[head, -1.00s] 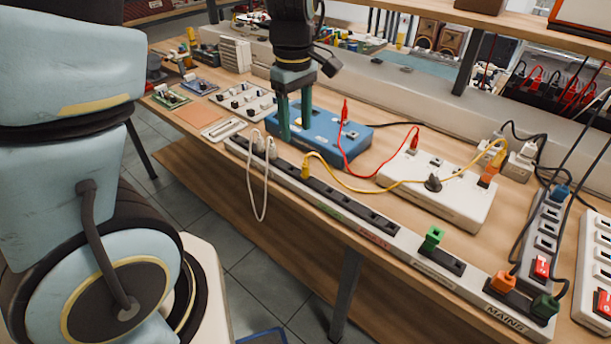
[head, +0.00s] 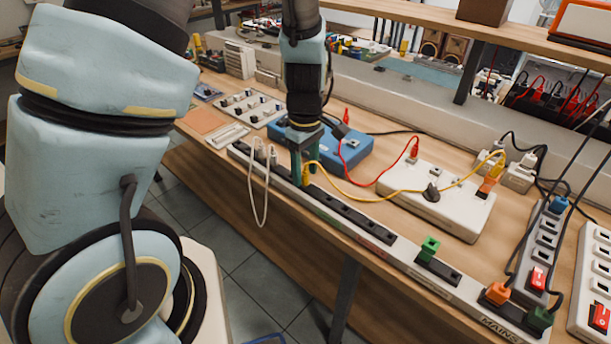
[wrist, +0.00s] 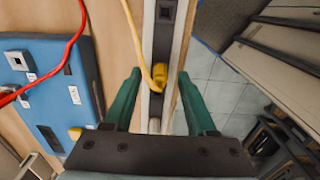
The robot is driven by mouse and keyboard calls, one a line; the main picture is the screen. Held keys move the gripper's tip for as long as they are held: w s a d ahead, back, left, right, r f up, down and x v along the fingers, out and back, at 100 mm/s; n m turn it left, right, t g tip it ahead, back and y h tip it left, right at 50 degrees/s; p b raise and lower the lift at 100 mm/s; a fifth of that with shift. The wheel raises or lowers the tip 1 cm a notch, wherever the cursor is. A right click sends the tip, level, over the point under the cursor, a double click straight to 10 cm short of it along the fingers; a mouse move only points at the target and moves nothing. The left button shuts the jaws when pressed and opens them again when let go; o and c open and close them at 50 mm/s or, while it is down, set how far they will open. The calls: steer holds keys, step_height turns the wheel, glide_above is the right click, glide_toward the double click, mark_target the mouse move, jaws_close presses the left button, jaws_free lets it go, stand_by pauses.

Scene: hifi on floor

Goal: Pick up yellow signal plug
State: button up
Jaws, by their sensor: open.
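The yellow signal plug (wrist: 159,75) sits in the long socket strip (wrist: 163,45), with a yellow lead running from it. In the head view the plug (head: 306,176) shows partly behind the fingers, at the strip's left part. My gripper (head: 303,168) is open with green fingers pointing down over the strip. In the wrist view, the gripper (wrist: 160,84) has one finger on each side of the plug's line, with gaps visible. Whether the fingertips are down at the plug's height is hard to tell.
A blue box (head: 345,150) with a red lead stands just behind the strip. A white box (head: 440,205) takes the lead's other end. A green plug (head: 429,246) is farther right.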

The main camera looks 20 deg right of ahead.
steer(key=shift+f, duration=0.65)
steer(key=shift+c, duration=0.3)
jaws_close()
